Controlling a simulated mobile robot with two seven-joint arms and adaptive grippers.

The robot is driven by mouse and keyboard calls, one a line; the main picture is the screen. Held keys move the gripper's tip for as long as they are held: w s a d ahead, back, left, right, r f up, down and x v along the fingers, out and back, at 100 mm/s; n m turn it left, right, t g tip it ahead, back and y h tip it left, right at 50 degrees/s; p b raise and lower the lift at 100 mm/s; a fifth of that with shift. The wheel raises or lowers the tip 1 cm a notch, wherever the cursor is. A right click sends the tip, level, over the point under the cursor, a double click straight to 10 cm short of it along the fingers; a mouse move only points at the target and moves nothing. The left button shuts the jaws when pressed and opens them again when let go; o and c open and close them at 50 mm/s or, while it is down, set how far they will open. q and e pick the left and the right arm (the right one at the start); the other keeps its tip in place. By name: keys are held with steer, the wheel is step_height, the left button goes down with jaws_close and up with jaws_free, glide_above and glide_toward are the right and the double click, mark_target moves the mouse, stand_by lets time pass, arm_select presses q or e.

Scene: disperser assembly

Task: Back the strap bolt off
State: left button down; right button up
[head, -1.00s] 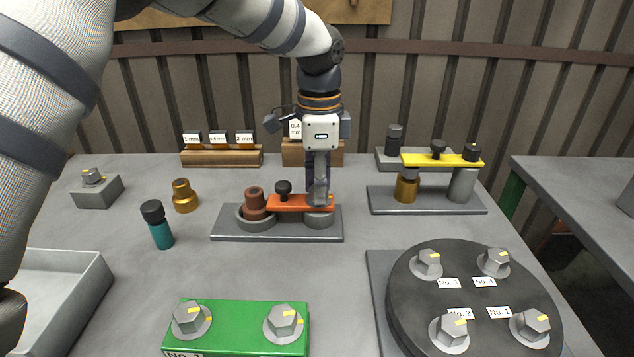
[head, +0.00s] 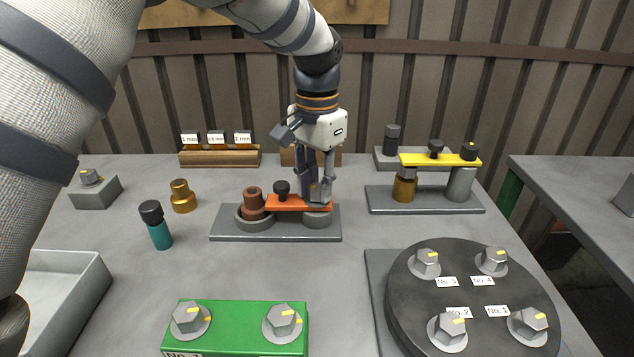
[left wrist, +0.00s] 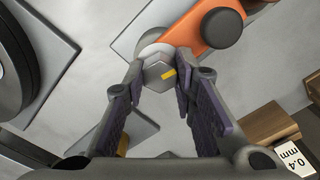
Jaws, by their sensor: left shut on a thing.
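The orange strap (head: 288,204) lies across a grey base plate (head: 228,236), from beside a brown-red stub in a grey ring (head: 252,218) to a grey round post (head: 318,221). A black knob (head: 282,188) stands on the strap. My left gripper (head: 319,194) points down over the strap's right end. In the left wrist view its fingers are shut on the grey hex strap bolt (left wrist: 156,78), which bears a yellow mark. The orange strap (left wrist: 182,26) and black knob (left wrist: 221,27) are beside it. In the head view the fingers mostly hide the bolt.
A yellow strap fixture (head: 430,160) stands at back right. A black disc (head: 470,325) with several hex bolts is front right, a green block (head: 240,315) front centre. A teal bottle (head: 160,235) and brass part (head: 182,197) stand left. Labelled blocks sit on a wooden rack (head: 220,158) behind.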

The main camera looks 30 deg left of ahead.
mark_target(317, 188)
arm_select(q)
steer(key=shift+n, duration=0.3)
steer(key=c, duration=1.3)
jaws_free()
step_height(317, 188, up, 12)
steer(key=shift+f, duration=0.1)
